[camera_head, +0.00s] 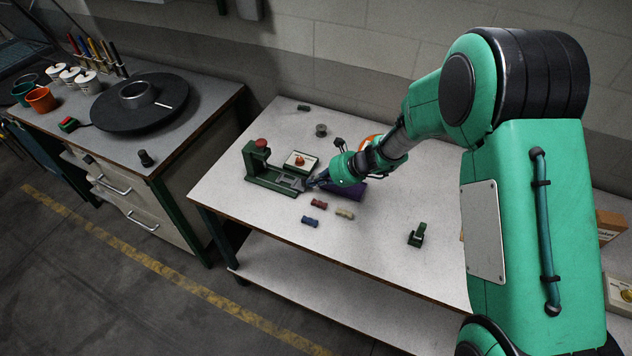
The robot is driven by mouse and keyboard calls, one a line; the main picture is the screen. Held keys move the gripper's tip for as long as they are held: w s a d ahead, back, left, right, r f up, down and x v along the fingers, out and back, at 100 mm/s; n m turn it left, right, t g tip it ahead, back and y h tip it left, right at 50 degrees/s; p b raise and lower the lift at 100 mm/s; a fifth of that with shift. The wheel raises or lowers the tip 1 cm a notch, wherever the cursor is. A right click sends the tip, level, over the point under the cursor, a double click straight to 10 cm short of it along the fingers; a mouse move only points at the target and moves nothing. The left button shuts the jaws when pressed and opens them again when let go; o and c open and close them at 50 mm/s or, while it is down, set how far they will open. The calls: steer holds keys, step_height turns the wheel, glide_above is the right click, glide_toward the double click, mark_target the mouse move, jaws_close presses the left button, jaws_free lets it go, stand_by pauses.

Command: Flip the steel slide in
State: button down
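The hat press (256,166) is a green machine with a red knob on top, standing at the left part of the white table. Its low bed runs to the right and ends in a grey steel part (290,183), which seems to be the steel slide. My gripper (313,183) is at the right end of this bed, with its fingertips at or very near the steel part. I cannot tell whether they touch it. The fingers are too small and dark to show whether they are open or shut. My green arm reaches in from the right.
A white box with an orange knob (300,161) stands just behind the bed. Small red (319,204), blue (309,221) and cream (344,213) pieces lie in front. A purple item (352,191) lies beside my wrist. A small green device (417,236) stands right, with clear table around it.

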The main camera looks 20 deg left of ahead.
mark_target(303, 177)
steer(key=a+p, duration=0.1)
steer(key=a, duration=0.7)
steer(key=shift+a, duration=0.4)
steer(key=shift+d, duration=0.15)
steer(key=shift+d, duration=0.5)
steer(key=d, duration=0.3)
steer(key=shift+d+r, duration=0.15)
steer(key=p+v, duration=0.1)
steer(key=v, duration=0.8)
steer(key=shift+r+p, duration=0.15)
steer(key=shift+p, duration=0.15)
steer(key=shift+d+r, duration=0.1)
